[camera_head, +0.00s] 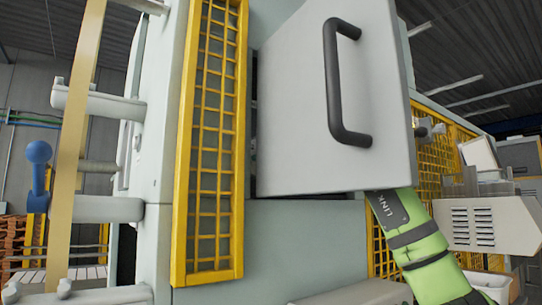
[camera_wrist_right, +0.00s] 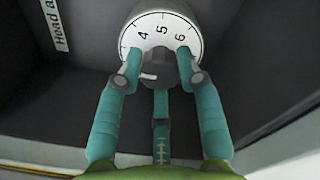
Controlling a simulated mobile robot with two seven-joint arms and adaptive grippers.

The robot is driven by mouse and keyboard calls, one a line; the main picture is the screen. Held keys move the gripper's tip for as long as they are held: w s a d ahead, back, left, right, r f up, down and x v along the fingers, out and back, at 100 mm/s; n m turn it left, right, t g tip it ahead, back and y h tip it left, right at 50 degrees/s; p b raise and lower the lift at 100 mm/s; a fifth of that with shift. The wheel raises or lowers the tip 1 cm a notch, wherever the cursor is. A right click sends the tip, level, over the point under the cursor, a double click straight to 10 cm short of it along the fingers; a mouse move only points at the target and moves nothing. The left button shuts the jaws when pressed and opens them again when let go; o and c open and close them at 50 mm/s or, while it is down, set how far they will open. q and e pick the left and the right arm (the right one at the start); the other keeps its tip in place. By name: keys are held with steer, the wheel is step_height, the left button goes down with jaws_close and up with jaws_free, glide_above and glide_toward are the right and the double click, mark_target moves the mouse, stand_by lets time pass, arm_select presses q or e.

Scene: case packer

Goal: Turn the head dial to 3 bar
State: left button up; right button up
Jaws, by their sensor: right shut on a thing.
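The head dial (camera_wrist_right: 161,30) is a round white dial at the top of the right wrist view. The numbers 4, 5 and 6 show on its visible side, with 5 nearest the middle; I cannot tell which value is set. In the head view this gripper and the dial are hidden behind the open door (camera_head: 290,110). My left gripper is not in view.
A partly legible label (camera_wrist_right: 54,24) reading "Head" sits left of the dial on a dark panel. The open door has a black handle (camera_head: 336,90) and hangs above my green right arm. A yellow mesh guard (camera_head: 209,140) stands left of it.

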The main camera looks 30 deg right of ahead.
steer(key=shift+s+r, duration=0.1)
steer(key=shift+r, duration=0.15)
steer(key=o, duration=1)
steer(key=shift+o, duration=0.7)
steer(key=shift+w+f, duration=0.2)
steer(key=shift+s, duration=0.15)
steer(key=s+d, duration=0.2)
steer(key=s, duration=0.9)
steer(key=shift+s+f, duration=0.15)
steer(key=shift+s, duration=0.15)
